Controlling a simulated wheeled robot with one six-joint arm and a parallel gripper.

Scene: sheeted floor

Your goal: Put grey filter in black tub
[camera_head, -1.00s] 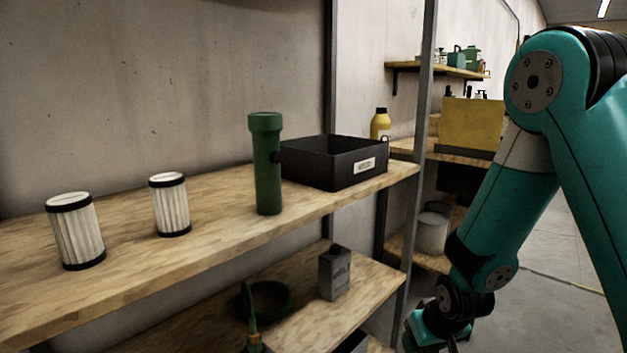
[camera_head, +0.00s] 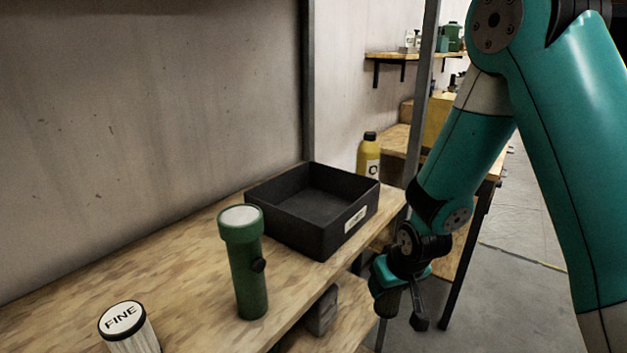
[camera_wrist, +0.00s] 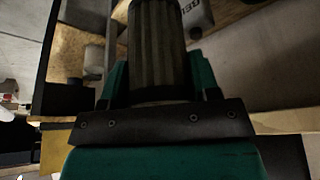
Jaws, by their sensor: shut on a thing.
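My gripper (camera_head: 402,303) is at the right in the head view, below my teal arm, in front of the shelf edge. It is lower than the black tub and to its right. In the wrist view it is shut on the grey filter (camera_wrist: 158,45), a dark grey pleated cylinder between the teal fingers. In the head view the filter is mostly hidden by the gripper. The black tub (camera_head: 288,228), an open square box with a pale label on its front, stands on the wooden shelf. Its visible inside is empty.
A green flashlight (camera_head: 248,275) stands upright left of the tub. A white filter (camera_head: 125,325) marked FINE stands at the lower left. A yellow bottle (camera_head: 369,157) and a metal shelf post (camera_head: 421,95) are behind the tub. A grey container (camera_head: 322,312) sits on the lower shelf.

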